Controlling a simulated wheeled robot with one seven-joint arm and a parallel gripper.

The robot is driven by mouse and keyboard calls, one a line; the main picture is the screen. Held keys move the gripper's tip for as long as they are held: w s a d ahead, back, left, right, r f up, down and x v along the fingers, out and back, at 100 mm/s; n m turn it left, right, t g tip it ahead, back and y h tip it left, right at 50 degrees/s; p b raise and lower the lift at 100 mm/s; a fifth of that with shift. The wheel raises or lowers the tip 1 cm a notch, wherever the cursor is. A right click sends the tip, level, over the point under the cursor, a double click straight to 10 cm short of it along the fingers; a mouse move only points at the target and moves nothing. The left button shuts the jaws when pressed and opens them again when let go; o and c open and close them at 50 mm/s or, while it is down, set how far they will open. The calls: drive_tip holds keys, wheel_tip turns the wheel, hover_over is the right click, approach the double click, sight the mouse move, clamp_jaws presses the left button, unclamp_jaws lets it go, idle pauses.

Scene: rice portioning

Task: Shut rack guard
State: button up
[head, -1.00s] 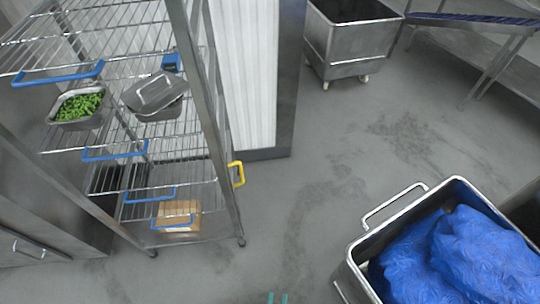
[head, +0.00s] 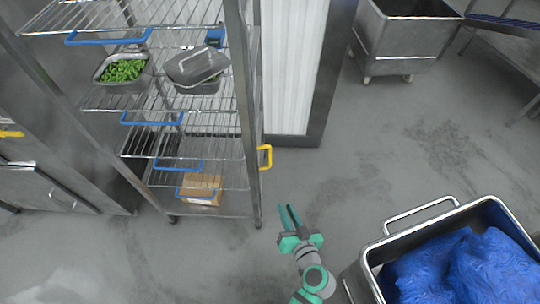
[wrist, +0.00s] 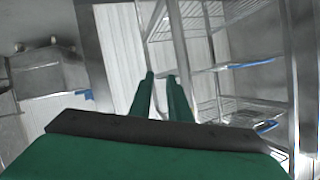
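The wire rack (head: 249,120) stands at left in the head view, with blue handles on its shelf fronts. A yellow handle (head: 265,157) is on its right front post; I cannot tell whether it belongs to the guard. No guard panel is clearly visible across the shelves. My gripper (head: 288,208) appears over the floor, right of the rack's front foot and below the yellow handle, touching nothing I can see. In the wrist view my gripper's two fingers (wrist: 160,77) are apart with nothing held, and the rack (wrist: 290,60) fills the right side.
A metal bin with blue bags (head: 372,258) stands at lower right, close to my arm. Another wheeled bin (head: 400,45) is at the top. The shelves hold a tray of green food (head: 122,71), a lidded pan (head: 197,70) and a cardboard box (head: 203,188). Open floor lies between.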

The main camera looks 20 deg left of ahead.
drive_tip(key=w+r+n+y, duration=0.3)
drive_tip(key=w+r+y, duration=0.1)
drive_tip(key=r, duration=0.2)
drive_tip(key=n+g+y, duration=0.4)
drive_tip(key=n, duration=0.3)
approach(270, 156)
drive_tip(key=f, duration=0.1)
drive_tip(key=x, duration=1)
drive_tip(key=shift+w+a, duration=0.2)
drive_tip(key=shift+w, duration=0.1)
drive_tip(key=shift+d, duration=0.1)
clamp_jaws()
